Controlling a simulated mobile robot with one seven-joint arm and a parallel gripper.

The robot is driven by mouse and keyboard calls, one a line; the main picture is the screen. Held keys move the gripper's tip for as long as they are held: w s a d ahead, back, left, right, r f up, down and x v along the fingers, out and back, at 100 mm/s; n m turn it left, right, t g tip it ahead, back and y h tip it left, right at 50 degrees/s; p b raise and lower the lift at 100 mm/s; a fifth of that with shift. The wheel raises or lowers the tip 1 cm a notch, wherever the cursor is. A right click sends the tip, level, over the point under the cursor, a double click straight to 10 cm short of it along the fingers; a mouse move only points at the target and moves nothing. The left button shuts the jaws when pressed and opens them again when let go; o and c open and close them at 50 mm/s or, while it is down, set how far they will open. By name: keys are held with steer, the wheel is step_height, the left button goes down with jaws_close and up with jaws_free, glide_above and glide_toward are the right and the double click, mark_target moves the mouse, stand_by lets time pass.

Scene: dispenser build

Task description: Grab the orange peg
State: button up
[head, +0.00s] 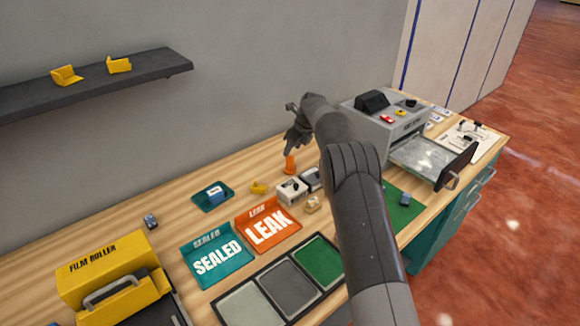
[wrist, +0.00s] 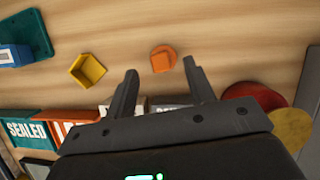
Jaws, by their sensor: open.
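The orange peg (head: 290,165) stands on the wooden counter near the wall in the head view. In the wrist view the orange peg (wrist: 162,59) shows from above, with a squarish top over a round base. My gripper (head: 294,146) is just above the peg in the head view. In the wrist view my gripper (wrist: 160,66) is open and empty, and the peg lies between the lines of its two fingers, near the fingertips. I cannot tell exactly how high the fingertips are above it.
A yellow bracket (wrist: 87,70) lies left of the peg. A grey machine (head: 380,125) stands to the right. The sealed tray (head: 217,260), leak tray (head: 268,228) and small white box (head: 291,192) stand nearer the front. A dark shelf (head: 130,85) is on the wall.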

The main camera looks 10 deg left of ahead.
mark_target(290, 157)
steer(key=x, duration=0.4)
steer(key=shift+s+d+f, duration=0.1)
steer(key=shift+s+f, duration=0.1)
steer(key=shift+f, duration=0.3)
steer(key=shift+w+f, duration=0.15)
steer(key=shift+f, duration=0.2)
steer(key=shift+c, duration=0.2)
steer(key=c, duration=1)
steer(key=shift+r, duration=0.1)
